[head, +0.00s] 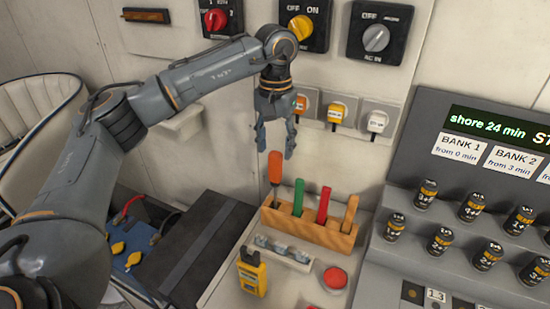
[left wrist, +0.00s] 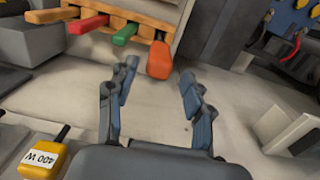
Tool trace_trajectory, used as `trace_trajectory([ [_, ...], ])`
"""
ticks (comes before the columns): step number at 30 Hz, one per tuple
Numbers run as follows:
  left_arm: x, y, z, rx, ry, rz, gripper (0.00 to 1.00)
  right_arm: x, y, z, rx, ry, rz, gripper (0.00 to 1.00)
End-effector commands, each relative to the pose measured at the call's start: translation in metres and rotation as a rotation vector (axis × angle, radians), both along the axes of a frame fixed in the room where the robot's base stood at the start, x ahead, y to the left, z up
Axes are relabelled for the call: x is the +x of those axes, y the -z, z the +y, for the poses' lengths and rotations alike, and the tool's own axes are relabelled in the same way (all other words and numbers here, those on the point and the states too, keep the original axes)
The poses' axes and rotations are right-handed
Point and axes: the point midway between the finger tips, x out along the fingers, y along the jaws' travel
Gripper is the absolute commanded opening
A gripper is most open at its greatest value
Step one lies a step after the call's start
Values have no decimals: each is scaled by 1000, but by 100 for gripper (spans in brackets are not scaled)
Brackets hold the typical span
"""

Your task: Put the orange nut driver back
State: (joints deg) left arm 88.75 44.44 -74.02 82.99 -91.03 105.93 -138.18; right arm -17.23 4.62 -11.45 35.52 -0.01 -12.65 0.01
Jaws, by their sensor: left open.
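The orange nut driver (head: 275,167) stands roughly upright at the left end of the wooden rack (head: 310,232), its dark shaft showing below the handle. Its handle sits higher than the other handles; how deep the tip goes in I cannot tell. In the left wrist view the orange handle end (left wrist: 159,60) shows just beyond the fingers, beside the rack (left wrist: 139,19). My left gripper (head: 275,150) is open and empty, its fingers pointing down just above the nut driver's handle. It also shows open in the left wrist view (left wrist: 157,92). My right gripper is not in view.
Green (head: 298,196), red (head: 323,204) and wooden (head: 350,212) handles stand in the same rack. A yellow meter (head: 252,272) and red button (head: 334,278) are in front. Plugged sockets (head: 337,113) line the wall behind; a battery panel (head: 470,215) rises at right.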

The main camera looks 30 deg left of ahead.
Motion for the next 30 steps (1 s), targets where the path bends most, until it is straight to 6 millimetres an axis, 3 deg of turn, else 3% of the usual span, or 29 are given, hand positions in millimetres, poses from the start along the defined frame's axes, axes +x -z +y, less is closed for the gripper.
trace_trajectory([
  [6,2,-47,0,-2,1,-4,51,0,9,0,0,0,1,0],
  [10,3,-67,0,-1,0,-2,51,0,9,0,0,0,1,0],
  [15,3,-78,1,-1,0,-1,51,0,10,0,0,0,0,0],
  [25,3,-80,1,0,1,0,51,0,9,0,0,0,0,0],
  [30,3,-100,1,-1,1,-1,51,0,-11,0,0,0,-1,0],
])
